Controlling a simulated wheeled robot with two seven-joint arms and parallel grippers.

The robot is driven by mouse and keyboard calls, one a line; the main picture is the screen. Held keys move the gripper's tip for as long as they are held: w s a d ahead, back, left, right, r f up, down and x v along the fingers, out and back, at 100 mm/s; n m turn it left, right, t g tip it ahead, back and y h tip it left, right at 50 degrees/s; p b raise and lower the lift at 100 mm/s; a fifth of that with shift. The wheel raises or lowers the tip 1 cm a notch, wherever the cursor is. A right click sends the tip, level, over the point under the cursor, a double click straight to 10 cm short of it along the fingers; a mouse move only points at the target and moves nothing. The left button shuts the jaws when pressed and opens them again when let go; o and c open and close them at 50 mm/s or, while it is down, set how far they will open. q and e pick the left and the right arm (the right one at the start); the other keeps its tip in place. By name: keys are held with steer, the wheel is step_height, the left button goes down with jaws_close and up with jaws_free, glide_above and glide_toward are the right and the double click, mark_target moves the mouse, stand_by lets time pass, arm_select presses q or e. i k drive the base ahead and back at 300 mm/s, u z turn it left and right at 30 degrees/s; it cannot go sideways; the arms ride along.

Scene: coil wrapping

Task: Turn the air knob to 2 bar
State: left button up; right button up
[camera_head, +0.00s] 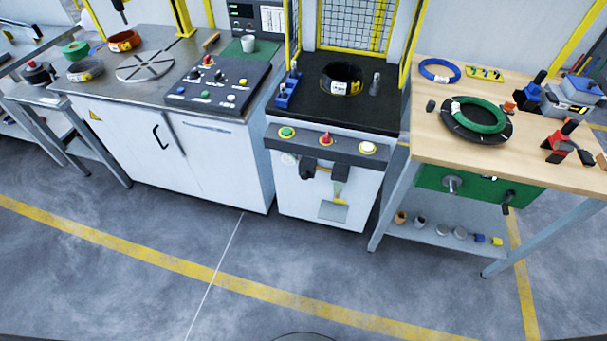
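On the front of the middle machine, below its button strip, a small round pale gauge (290,160) sits beside a black knob-like part (308,168). This looks like the air regulator with its knob. The gauge's needle and marks are too small to read, so the pressure setting cannot be told. Neither of my grippers is in view, and nothing touches the knob.
The button strip (312,143) holds green, red and white buttons. A black coil (341,80) lies on the machine's top. A white cabinet (190,155) stands left; a wooden workbench (440,140) stands right. The floor in front (300,265) is clear.

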mark_target(305, 176)
steer(key=k, duration=1.35)
steer(key=z, duration=0.5)
steer(key=i, duration=0.6)
steer(key=z, duration=0.65)
steer(key=i, duration=1.3)
steer(key=u, duration=0.6)
